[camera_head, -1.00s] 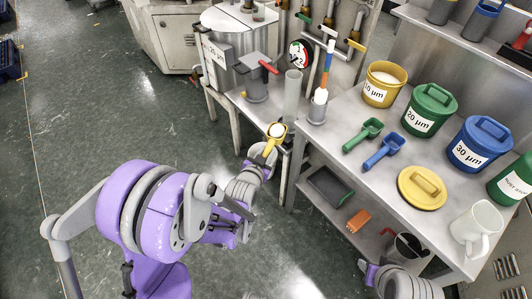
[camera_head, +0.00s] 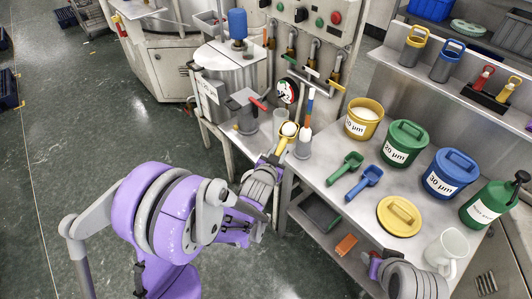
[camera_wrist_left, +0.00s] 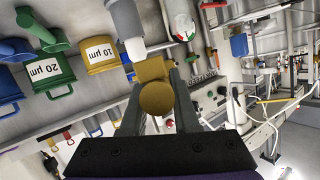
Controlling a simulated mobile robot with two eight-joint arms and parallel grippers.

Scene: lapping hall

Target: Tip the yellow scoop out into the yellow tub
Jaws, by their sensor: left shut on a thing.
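My left gripper (camera_head: 279,152) is shut on the yellow scoop (camera_head: 289,130), which holds a white heap. It is at the bench's left end, left of the yellow tub and apart from it. In the left wrist view the scoop (camera_wrist_left: 156,97) sits between the fingers; its contents are not visible there. The yellow tub (camera_head: 357,129) stands open on the bench with white material inside and a 10 µm label. It also shows in the left wrist view (camera_wrist_left: 97,67). Part of my right arm shows at the bottom right; its fingers are not in view.
Green (camera_head: 346,167) and blue (camera_head: 365,182) scoops, a yellow lid (camera_head: 399,216), a white jug (camera_head: 447,248) and closed green (camera_head: 403,143) and blue (camera_head: 449,173) tubs occupy the bench.

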